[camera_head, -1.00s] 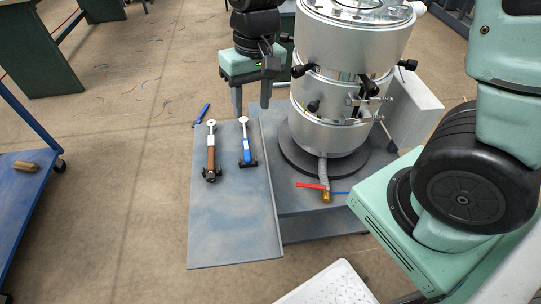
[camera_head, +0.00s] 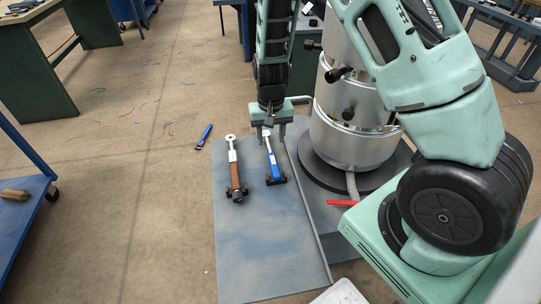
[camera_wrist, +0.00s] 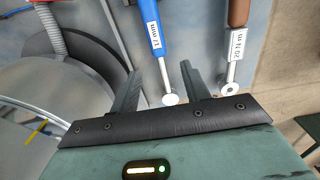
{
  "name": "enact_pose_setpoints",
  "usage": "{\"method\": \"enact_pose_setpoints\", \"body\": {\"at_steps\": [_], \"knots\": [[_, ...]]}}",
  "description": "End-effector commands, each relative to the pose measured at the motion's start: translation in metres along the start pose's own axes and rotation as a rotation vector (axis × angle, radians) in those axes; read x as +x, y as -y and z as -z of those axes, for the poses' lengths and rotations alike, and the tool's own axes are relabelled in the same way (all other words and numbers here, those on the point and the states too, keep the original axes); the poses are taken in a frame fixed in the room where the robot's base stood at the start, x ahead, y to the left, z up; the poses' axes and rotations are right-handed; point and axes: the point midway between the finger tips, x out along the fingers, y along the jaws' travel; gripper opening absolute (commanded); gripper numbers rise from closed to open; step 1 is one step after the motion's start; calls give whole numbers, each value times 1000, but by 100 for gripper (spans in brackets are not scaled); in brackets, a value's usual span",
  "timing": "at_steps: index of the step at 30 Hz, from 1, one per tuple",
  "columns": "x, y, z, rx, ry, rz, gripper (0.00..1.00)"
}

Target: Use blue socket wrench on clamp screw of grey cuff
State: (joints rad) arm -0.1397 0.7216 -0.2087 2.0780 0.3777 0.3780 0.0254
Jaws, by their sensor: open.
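The blue socket wrench (camera_head: 273,163) lies on the grey-blue board, its handle toward the front. In the wrist view the blue wrench (camera_wrist: 152,25) carries an "11 mm" label, and its shaft runs between my finger tips to a round silver end. My gripper (camera_head: 267,124) is open above the wrench's far end; in the wrist view my gripper (camera_wrist: 161,70) straddles the shaft without closing on it. The grey cuff seems to be one of the metal bands on the silver cylinder (camera_head: 340,143); my arm hides part of it, and I cannot make out its clamp screw.
A brown-handled wrench (camera_head: 234,175) lies left of the blue one, beside my right finger in the wrist view. A small blue tool (camera_head: 204,136) lies on the floor. A red handle (camera_head: 343,203) sits low by the cylinder. The board's (camera_head: 265,250) front is clear.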

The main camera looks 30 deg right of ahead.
Motion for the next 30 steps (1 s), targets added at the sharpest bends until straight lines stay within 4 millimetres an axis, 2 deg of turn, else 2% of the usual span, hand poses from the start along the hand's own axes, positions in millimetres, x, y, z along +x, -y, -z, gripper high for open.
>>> {"method": "enact_pose_setpoints", "body": {"at_steps": [1, 8, 16, 20, 26, 29, 30], "knots": [[7, 0, 0, 0, 1, 0, 46], [22, 0, 0, 1, 1, 0, 46], [60, 0, 1, 0, 1, 0, 46], [67, 0, 1, 1, 0, 1, 46], [67, 1, 1, 0, -1, 1, 46], [67, 1, 1, 0, 0, 1, 21], [67, 1, 1, 0, 0, 1, 10]]}}
